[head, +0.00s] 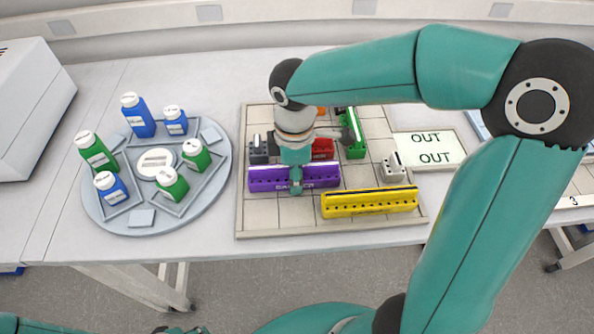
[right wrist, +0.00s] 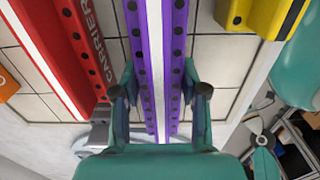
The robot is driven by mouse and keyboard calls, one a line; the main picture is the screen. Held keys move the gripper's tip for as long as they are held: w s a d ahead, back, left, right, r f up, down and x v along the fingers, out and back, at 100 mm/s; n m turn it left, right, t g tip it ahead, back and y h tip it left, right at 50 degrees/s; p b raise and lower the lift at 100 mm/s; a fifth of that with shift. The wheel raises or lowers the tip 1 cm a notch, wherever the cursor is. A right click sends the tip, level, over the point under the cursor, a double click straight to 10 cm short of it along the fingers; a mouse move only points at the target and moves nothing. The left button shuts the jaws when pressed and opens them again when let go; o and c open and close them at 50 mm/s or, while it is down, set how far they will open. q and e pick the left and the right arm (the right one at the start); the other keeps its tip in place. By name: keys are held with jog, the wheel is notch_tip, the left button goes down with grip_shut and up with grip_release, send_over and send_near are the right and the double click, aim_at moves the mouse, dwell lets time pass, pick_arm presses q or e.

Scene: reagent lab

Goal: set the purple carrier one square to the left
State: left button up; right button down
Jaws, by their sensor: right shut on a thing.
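The purple carrier (head: 265,179) is a long block with a row of holes, lying left to right on the left part of the gridded board (head: 280,218) in the head view. My right gripper (head: 296,187) is over its middle, coming down from above. In the right wrist view the purple carrier (right wrist: 160,75) runs between the two fingers of the right gripper (right wrist: 160,98), which is shut on it. I cannot tell whether the carrier touches the board. The left gripper is not in view.
A yellow carrier (head: 370,202) lies close on the right and nearer me. A red carrier (head: 323,149), a green carrier (head: 356,140), a dark grey block (head: 258,152) and a light grey block (head: 393,168) stand on the board. A round tray (head: 110,222) with bottles is left.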

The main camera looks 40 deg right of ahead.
jog(key=c, duration=0.6)
grip_release()
jog(key=shift+f, duration=0.1)
notch_tip(320, 180, up, 12)
jog(key=shift+r+p, duration=0.15)
jog(key=shift+p, duration=0.4)
